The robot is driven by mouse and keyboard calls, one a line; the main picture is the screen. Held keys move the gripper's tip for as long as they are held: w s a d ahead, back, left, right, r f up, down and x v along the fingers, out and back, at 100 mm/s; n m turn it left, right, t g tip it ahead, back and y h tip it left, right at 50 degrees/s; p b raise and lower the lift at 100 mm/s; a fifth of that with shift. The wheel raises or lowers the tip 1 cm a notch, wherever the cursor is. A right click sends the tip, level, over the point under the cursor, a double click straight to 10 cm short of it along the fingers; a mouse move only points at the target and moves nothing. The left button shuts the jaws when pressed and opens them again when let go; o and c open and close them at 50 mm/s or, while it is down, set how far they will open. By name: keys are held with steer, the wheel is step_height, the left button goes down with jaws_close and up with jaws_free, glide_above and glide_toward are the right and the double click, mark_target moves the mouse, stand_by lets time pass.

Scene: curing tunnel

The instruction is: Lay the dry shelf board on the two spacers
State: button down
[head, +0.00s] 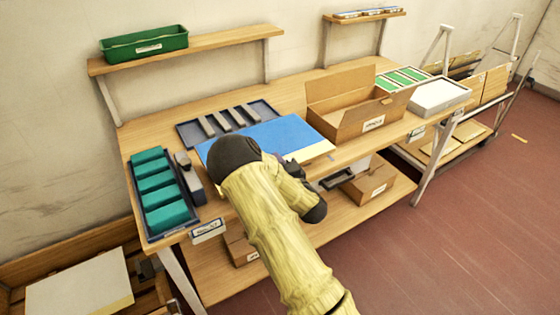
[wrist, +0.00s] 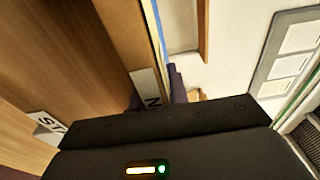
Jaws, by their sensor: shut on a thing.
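The shelf board (head: 272,135), with a blue top and a pale yellow front strip, is over the middle of the workbench. My gripper (head: 291,167) is at its near edge, shut on it and largely hidden by my own arm. In the wrist view, the board's blue edge (wrist: 157,28) shows above the dark fingers (wrist: 160,98). I cannot tell whether the board touches the bench. Several grey bars (head: 225,121) lie in a dark tray behind the board. I cannot make out two spacers set apart; the board and arm hide part of the bench.
Teal blocks (head: 155,182) fill a tray at the bench's left, beside a grey tool (head: 189,178). An open cardboard box (head: 355,105) stands right of the board. A green bin (head: 144,43) is on the wall shelf. A rack (head: 465,110) stands at the right.

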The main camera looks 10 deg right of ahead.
steer(key=shift+a+f+b, duration=0.2)
steer(key=shift+f+b, duration=0.15)
steer(key=shift+f, duration=0.25)
steer(key=shift+w+d+f+b, duration=0.1)
steer(key=shift+f+b, duration=0.65)
steer(key=shift+f, duration=0.25)
steer(key=shift+f+b, duration=0.4)
steer(key=shift+f, duration=0.15)
steer(key=c, duration=1.3)
jaws_free()
steer(key=shift+f, duration=0.1)
